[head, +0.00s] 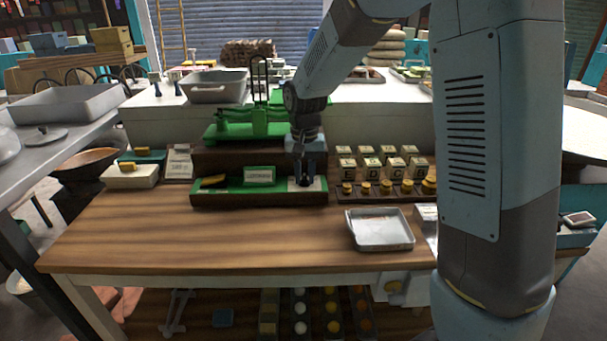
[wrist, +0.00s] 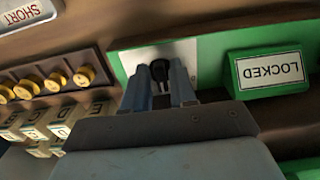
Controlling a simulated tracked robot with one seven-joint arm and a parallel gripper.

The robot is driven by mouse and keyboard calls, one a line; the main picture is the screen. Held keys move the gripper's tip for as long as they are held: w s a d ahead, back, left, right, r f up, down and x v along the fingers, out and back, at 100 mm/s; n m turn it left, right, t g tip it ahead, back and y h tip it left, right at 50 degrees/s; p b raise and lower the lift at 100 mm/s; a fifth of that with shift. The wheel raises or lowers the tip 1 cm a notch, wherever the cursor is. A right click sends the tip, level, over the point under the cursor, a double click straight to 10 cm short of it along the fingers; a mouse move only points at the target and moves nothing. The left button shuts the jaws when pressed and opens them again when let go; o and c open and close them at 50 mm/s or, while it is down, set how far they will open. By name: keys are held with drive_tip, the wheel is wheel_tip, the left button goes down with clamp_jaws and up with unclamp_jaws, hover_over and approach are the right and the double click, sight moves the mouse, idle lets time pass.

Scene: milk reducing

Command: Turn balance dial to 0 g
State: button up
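The green balance (head: 250,130) stands on a dark wooden base at the back of the bench. The balance dial is a small black knob (wrist: 160,70) on a white plate (wrist: 180,50) at the right end of the base's green front strip. My gripper (head: 305,182) is low over that plate. In the wrist view my gripper (wrist: 160,88) has one finger on each side of the knob, with little or no gap. I cannot tell whether the fingers press on it. The dial's reading is hidden or too small to read.
A green block marked LOCKED (wrist: 270,72) stands beside the plate. A rack of brass weights (head: 385,190) with lettered blocks is to the right. A metal tray (head: 379,245) lies at the front right. The bench's front left is clear.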

clamp_jaws()
drive_tip(key=shift+a, duration=0.1)
drive_tip(key=n, duration=0.5)
drive_tip(key=shift+d+n, duration=0.35)
drive_tip(key=shift+n, duration=0.05)
drive_tip(key=n, duration=0.6)
drive_tip(key=shift+w+d, duration=0.2)
idle(0.5)
drive_tip(key=shift+o, duration=1.3)
unclamp_jaws()
